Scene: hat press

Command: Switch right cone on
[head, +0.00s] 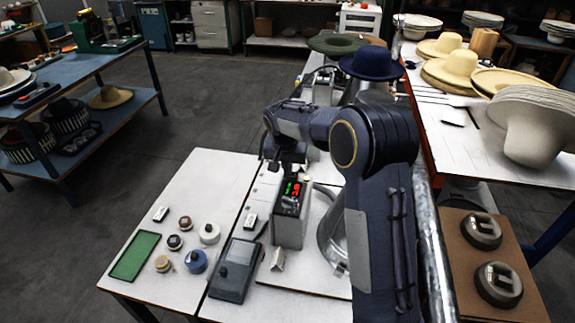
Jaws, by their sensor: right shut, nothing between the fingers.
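A grey control box (290,222) with green and red lit digits on its top stands on the white table. A shiny metal cone (331,245) stands just right of it, partly hidden by my right arm. A second cone behind my arm carries a dark blue hat (371,64), with another grey box (323,88) beside it. My right gripper (284,167) points down just above the back of the near box's lit display. It is shut and empty. Its fingertips are small and dark, so I cannot tell whether they touch the box. My left gripper is not in view.
A dark grey device (234,270), a green mat (135,256) and several small round knobs or stamps lie on the white table (180,290). Felt hats (457,68) and a stack of cream hat bodies (536,125) fill the right table.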

